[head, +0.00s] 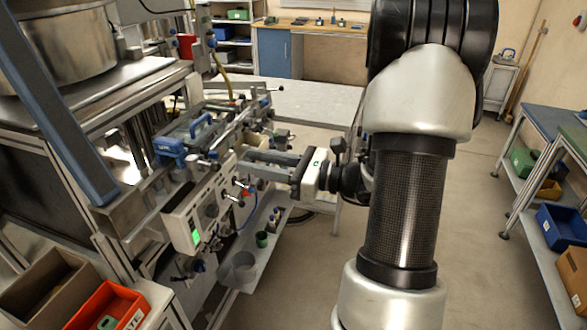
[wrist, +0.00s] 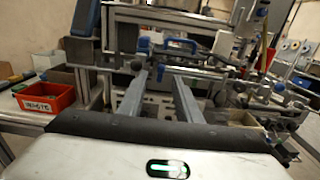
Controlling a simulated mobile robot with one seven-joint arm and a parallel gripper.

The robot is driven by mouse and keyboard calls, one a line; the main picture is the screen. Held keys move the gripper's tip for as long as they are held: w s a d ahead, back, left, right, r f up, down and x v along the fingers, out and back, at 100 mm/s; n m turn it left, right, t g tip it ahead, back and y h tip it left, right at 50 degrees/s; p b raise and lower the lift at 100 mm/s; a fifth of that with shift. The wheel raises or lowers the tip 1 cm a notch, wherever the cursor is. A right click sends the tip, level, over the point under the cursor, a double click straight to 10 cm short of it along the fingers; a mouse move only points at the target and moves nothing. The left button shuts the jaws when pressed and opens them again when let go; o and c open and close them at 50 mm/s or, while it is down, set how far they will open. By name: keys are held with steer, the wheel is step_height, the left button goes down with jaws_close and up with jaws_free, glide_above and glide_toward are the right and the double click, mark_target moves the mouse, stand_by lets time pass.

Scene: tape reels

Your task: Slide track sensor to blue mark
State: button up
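My gripper (head: 245,161) reaches left toward the machine's front rail assembly, above and right of the control box. In the wrist view my gripper's two fingers (wrist: 160,77) stand well apart, with nothing seen held between them. A blue handle (head: 200,129) sits on the rail assembly, left of the fingertips; a blue handle also shows beyond the fingers in the wrist view (wrist: 180,44). A blue labelled block (head: 169,147) is farther left. I cannot make out for sure which small part is the track sensor, or which blue spot is the blue mark.
The control box (head: 200,212) with a green screen and knobs is just below the rails. Rods and clamps crowd around the fingertips. An orange bin (head: 108,308) is at the lower left. A shelf of bins (head: 560,222) stands right; the floor (head: 480,270) between is clear.

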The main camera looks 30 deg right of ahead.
steer(key=v, duration=0.9)
steer(key=shift+s+d, duration=0.15)
steer(key=shift+s, duration=0.05)
steer(key=s+a+r+n+g+h+p, duration=0.2)
steer(key=s+a+n+g, duration=0.35)
steer(key=a+n, duration=0.25)
steer(key=s+a+r+n+g+h+p, duration=0.2)
steer(key=s+a+n+g, duration=0.2)
steer(key=a+n+g, duration=0.35)
steer(key=s+d+r+n+t+h+p, duration=0.2)
steer(key=s+r+n+t+h+p, duration=0.2)
steer(key=r+n+h, duration=0.4)
steer(key=shift+d+r+n+t+h+p, duration=0.4)
steer(key=shift+r+n+t+p, duration=0.4)
steer(key=shift+n, duration=0.95)
